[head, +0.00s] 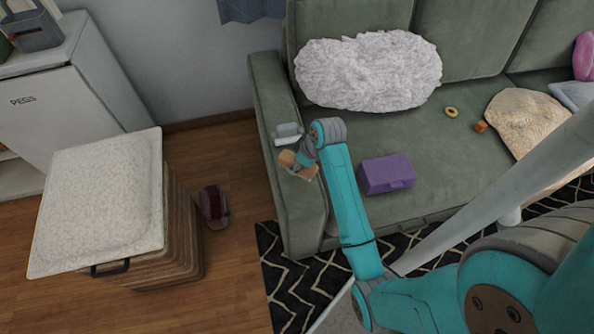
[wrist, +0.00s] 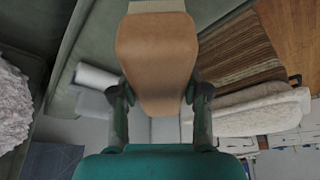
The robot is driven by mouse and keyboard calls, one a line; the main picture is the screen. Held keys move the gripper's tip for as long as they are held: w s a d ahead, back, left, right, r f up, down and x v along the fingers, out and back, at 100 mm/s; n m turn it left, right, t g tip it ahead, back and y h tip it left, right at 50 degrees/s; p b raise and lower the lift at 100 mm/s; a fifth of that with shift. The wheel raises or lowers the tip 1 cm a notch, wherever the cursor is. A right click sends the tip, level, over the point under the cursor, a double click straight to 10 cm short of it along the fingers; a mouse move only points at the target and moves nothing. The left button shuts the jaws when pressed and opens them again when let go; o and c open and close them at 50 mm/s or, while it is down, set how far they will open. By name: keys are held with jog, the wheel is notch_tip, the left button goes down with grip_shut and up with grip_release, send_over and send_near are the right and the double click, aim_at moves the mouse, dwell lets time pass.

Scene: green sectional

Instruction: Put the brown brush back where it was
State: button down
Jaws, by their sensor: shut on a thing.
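The brown brush (head: 288,158) is in my gripper (head: 303,161), over the left armrest of the green sofa. In the wrist view the brush's flat brown back (wrist: 155,60) fills the space between the two dark fingers of my gripper (wrist: 157,92). A pale strip shows at its far end, at the top edge. I cannot tell from these views whether the brush touches the armrest or hangs above it.
A white and grey item (head: 288,134) lies on the armrest (head: 291,208) just behind my gripper. A purple box (head: 387,174) and fluffy white cushion (head: 368,70) are on the sofa. A white-topped hamper (head: 105,195) and a dark red item (head: 213,207) stand left, on the floor.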

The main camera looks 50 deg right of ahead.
aim_at(298, 178)
jog(key=shift+f, duration=2.3)
jog(key=shift+f, duration=0.15)
jog(key=c, duration=0.6)
grip_release()
jog(key=shift+o, duration=0.2)
